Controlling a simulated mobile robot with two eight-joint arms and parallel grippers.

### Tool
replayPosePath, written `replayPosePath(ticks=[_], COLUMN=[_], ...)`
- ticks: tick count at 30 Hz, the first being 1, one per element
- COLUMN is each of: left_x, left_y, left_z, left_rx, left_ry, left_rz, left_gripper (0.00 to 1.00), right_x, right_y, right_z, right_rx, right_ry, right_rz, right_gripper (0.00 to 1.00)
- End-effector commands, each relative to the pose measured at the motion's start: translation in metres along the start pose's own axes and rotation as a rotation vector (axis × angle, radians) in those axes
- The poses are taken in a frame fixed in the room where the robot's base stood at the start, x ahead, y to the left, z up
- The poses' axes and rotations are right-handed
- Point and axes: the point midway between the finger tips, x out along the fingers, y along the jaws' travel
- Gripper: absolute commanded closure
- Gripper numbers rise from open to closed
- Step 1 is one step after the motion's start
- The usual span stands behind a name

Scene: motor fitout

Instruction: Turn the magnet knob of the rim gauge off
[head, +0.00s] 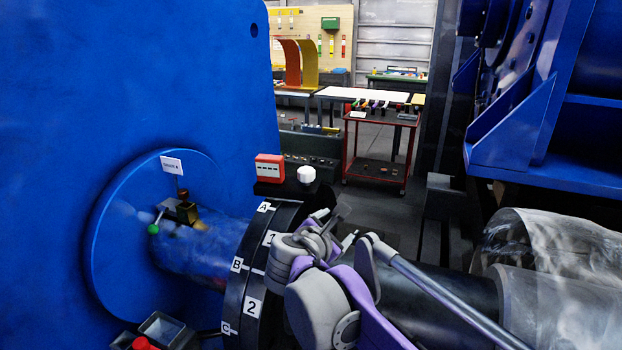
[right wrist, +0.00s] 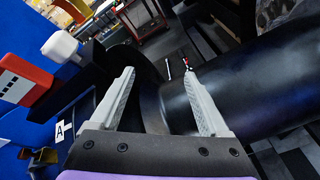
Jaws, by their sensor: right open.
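The coupling rim (head: 262,245) is a dark ring with white labels A, B, C, 1 and 2. At its top sit a red box with a white face (head: 270,168) and a white knob (head: 306,174). The right wrist view shows this red box (right wrist: 22,82) and white knob (right wrist: 62,46) at left. A lever with a green ball (head: 153,229) stands on a small brown block near the blue hub. I cannot tell for sure which part is the magnet knob. My right gripper (head: 333,214) is open and empty beside the rim; its fingers (right wrist: 159,72) straddle no knob. My left gripper is out of view.
A large blue housing (head: 120,80) fills the left. A dark shaft (right wrist: 250,85) runs right from the rim, near my right fingers. Grey boxes with a red cap (head: 143,343) are at the bottom left. A red cart (head: 380,170) stands behind, with open floor beside it.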

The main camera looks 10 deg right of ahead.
Motion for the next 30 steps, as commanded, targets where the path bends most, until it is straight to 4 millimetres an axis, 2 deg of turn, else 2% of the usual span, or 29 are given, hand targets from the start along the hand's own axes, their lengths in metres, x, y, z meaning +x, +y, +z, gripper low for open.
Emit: replayPosePath(ticks=[1, 3, 9, 12, 15, 20, 30], left_x=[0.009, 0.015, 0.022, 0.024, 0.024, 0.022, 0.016], left_y=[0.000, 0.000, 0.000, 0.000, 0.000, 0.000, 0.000], left_z=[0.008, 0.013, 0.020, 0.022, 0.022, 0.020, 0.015], left_rx=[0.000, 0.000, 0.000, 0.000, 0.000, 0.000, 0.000], left_ry=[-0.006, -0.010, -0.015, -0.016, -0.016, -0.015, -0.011], left_rz=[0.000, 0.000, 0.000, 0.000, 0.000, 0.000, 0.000], left_gripper=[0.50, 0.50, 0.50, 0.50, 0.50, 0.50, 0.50], right_x=[-0.007, -0.019, -0.028, -0.033, -0.032, -0.013, 0.046], right_y=[0.007, 0.020, 0.086, 0.106, 0.114, 0.119, 0.132], right_z=[-0.006, -0.003, -0.001, -0.001, 0.001, 0.008, 0.026], right_rx=[-0.091, -0.211, -0.500, -0.584, -0.616, -0.617, -0.614], right_ry=[-0.043, -0.120, -0.270, -0.321, -0.342, -0.343, -0.342], right_rz=[0.002, -0.001, 0.093, 0.118, 0.126, 0.124, 0.124], right_gripper=[0.21, 0.21, 0.21, 0.21, 0.21, 0.21, 0.21])
